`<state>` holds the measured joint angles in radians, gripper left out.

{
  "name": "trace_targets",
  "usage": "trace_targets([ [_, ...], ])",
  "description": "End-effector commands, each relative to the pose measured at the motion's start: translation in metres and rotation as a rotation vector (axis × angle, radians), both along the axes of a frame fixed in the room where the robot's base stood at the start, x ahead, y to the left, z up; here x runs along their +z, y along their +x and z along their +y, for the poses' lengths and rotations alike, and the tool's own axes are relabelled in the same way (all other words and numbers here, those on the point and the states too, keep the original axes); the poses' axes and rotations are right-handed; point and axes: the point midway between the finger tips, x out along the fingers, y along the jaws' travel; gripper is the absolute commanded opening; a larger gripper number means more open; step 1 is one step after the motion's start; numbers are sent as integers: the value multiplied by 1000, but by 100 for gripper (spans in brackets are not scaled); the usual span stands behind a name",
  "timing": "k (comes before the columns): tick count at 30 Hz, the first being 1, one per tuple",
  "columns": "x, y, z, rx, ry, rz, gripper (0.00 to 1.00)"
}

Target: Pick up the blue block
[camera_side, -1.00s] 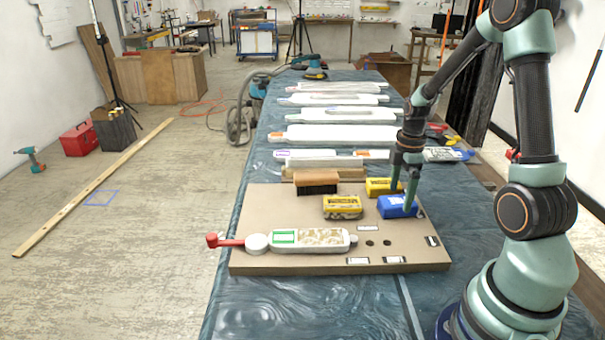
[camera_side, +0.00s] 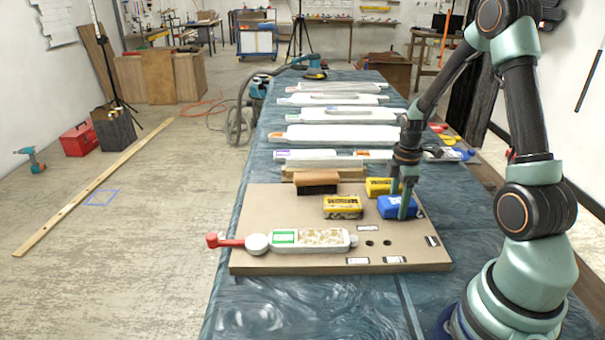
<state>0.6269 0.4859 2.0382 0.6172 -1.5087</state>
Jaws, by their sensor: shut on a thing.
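The blue block (camera_side: 389,209) sits on the tan board (camera_side: 280,213), near its right side. My gripper (camera_side: 399,202) points down at it, with one finger in front of the block and the other behind it. The jaws are shut on the blue block. The front finger covers part of the block's near face. I see no clear gap between the block and the board.
A yellow block (camera_side: 378,187) stands close behind the blue block, and another yellow block (camera_side: 343,206) is to its left. A white relief piece with a red handle (camera_side: 310,239) lies in front.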

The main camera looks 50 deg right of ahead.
Motion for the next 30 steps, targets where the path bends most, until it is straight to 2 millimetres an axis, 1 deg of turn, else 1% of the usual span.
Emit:
trace_targets([
  [5,6,0,0,0,-1,-2,11],
  [8,16,1,-1,0,-3,-3,11],
  [11,31,1,-1,0,-3,-4,11],
  [14,56,1,-1,0,-4,-7,11],
  [18,98,1,-1,0,-6,-8,11],
  [21,126,1,-1,0,-4,-7,11],
  [24,150,1,-1,0,-5,-6,11],
  [27,170,1,-1,0,-4,-5,11],
  [30,184,1,0,0,-3,-3,11],
])
